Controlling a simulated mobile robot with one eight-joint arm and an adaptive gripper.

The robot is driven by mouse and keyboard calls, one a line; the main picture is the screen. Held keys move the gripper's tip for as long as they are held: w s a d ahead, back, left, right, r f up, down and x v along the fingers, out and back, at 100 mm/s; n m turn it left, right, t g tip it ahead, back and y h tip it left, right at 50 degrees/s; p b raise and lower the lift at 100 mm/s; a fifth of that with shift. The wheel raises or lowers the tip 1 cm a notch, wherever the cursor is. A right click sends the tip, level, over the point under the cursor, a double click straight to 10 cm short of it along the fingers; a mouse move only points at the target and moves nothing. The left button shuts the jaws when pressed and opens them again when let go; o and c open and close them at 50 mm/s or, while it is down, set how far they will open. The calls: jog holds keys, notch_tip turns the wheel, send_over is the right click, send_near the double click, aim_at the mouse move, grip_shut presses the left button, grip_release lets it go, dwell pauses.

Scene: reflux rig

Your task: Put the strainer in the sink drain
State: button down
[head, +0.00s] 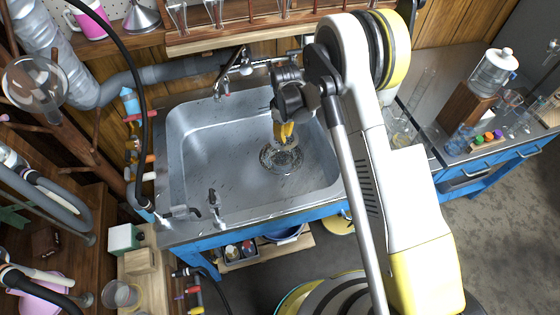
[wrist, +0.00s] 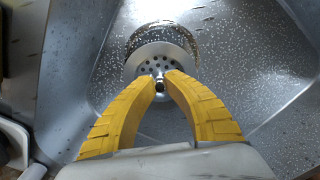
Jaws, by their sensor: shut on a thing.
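The strainer (wrist: 160,58) is a round metal disc with small holes and a knob at its middle. My gripper (wrist: 160,82) has two yellow fingers, and their tips are shut on that knob. In the wrist view the strainer overlaps the near part of the round drain (wrist: 172,32), whose far rim shows beyond it. In the head view my gripper (head: 285,136) points down into the sink (head: 205,160), over the drain (head: 285,166). The gripper partly hides the strainer there. I cannot tell whether the strainer touches the drain.
A faucet (head: 232,68) stands at the sink's back edge, close to my arm. Small taps (head: 213,200) stand at the front left rim. The left half of the basin is clear. Glassware (head: 400,130) stands on the counter to the right.

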jog(key=f+b, duration=0.1)
jog(key=f, duration=0.2)
jog(key=f+b, duration=0.2)
jog(key=f, duration=0.2)
jog(key=f+b, duration=0.1)
jog(key=f, duration=0.3)
jog(key=shift+w+a+f, duration=0.1)
jog(key=shift+a, duration=0.3)
jog(key=c, duration=1.5)
grip_release()
jog(key=shift+o, duration=0.2)
notch_tip(320, 180, up, 12)
jog(key=p, duration=0.4)
jog(key=shift+r, duration=0.25)
